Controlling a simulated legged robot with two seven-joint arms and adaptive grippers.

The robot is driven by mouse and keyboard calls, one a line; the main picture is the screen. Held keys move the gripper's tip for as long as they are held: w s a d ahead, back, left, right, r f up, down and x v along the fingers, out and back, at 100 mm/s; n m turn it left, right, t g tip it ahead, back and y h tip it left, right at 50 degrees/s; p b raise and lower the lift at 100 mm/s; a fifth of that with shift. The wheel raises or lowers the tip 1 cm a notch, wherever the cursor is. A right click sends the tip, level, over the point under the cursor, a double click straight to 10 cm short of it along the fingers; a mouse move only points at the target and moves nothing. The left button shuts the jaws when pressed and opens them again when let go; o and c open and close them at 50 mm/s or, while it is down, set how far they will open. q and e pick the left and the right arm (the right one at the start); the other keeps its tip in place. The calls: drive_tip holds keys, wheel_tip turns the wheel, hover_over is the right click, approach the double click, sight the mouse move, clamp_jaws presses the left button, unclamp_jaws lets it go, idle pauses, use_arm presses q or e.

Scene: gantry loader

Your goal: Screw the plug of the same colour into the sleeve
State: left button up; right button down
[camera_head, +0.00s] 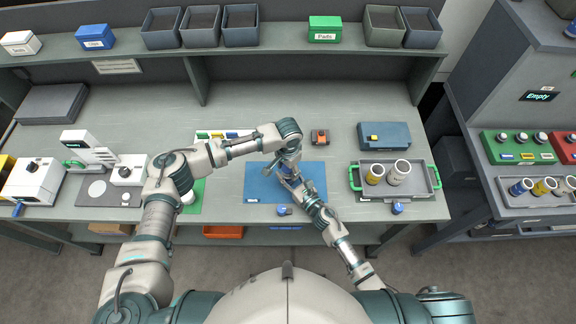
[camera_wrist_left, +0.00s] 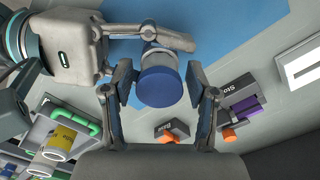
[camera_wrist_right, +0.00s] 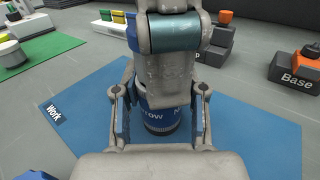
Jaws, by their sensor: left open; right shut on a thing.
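A blue sleeve with white lettering (camera_wrist_right: 160,118) stands upright on the blue work mat (camera_head: 258,182). My right gripper (camera_wrist_right: 161,110) is shut on it, a finger at each side. In the left wrist view a round blue top (camera_wrist_left: 158,86) faces the camera above the lettered part. My left gripper (camera_wrist_left: 160,92) is open from above, its fingertips on either side of this top with gaps. I cannot tell whether the top is a separate plug or how deep it sits. In the head view both hands largely hide the blue part (camera_head: 287,171).
A tray (camera_head: 428,192) with green handles holds a yellow sleeve (camera_head: 375,174) and a white sleeve (camera_head: 398,172) at right. A dark block with an orange top (camera_head: 320,137) stands behind the mat. A side shelf holds coloured parts (camera_head: 522,187).

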use_arm(q)
clamp_jaws()
drive_tip(key=m, duration=0.3)
idle(0.3)
drive_tip(key=shift+o, duration=0.4)
unclamp_jaws()
drive_tip(key=shift+r, duration=0.1)
